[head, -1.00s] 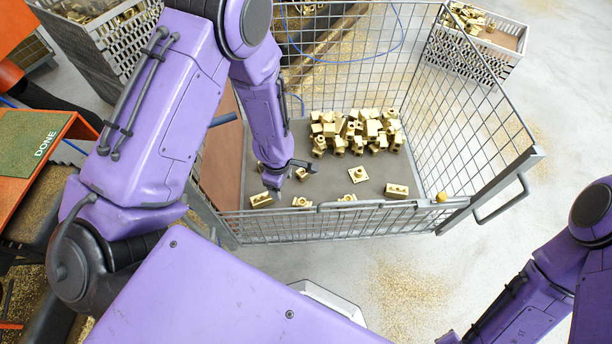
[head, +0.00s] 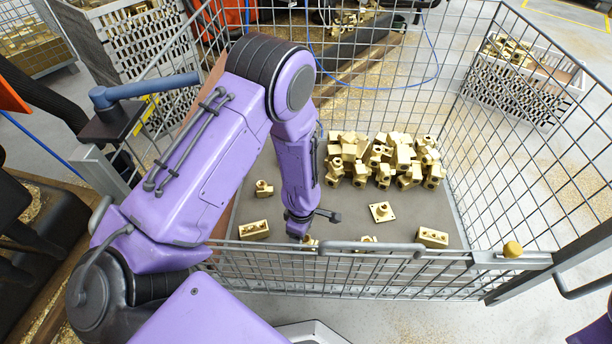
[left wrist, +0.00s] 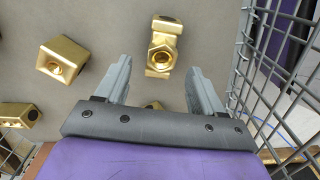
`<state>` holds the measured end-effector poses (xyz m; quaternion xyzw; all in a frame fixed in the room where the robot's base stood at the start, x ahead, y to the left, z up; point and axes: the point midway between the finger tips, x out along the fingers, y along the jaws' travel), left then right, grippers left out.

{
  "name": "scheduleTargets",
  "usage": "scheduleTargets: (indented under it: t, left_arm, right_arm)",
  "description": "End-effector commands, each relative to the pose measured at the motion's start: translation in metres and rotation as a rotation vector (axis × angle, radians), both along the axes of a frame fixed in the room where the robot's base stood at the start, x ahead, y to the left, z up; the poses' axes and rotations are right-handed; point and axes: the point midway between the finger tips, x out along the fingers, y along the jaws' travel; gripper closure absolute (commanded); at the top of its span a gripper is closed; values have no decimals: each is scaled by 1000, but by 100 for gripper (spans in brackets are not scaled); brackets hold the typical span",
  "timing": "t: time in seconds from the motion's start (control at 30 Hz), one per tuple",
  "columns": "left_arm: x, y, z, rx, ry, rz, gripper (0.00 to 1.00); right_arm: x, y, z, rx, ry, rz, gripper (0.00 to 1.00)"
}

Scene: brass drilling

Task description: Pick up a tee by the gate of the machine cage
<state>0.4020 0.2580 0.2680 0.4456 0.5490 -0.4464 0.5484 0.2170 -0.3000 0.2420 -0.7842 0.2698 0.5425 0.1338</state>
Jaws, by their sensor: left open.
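In the left wrist view a brass fitting that looks like a tee (left wrist: 163,42) lies on the grey cage floor, just beyond my left gripper's fingertips. My left gripper (left wrist: 160,70) is open, with its two grey fingers apart and nothing clamped. My right gripper is out of view.
Brass blocks (head: 432,237) (head: 254,229) and a square flanged piece (head: 382,212) lie near the gate. A heap of brass parts (head: 385,160) fills the cage's back. Cage mesh (left wrist: 245,60) stands close right of the gripper. A white crate (head: 520,85) stands outside.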

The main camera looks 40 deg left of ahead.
Motion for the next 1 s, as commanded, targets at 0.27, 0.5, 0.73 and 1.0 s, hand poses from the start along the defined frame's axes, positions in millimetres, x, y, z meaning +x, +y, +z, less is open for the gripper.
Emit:
scheduleTargets:
  t: [0.27,0.5,0.73,1.0]
  left_arm:
    - [1,-7,-49,0,0,-2,32]
    - [1,-7,-47,0,-1,-5,38]
    - [1,-7,-47,0,0,-5,100]
    - [2,-7,-39,0,-2,-4,100]
  right_arm:
    - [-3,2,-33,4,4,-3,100]
    - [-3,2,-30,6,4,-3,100]
    - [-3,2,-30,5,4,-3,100]
    - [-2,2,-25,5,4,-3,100]
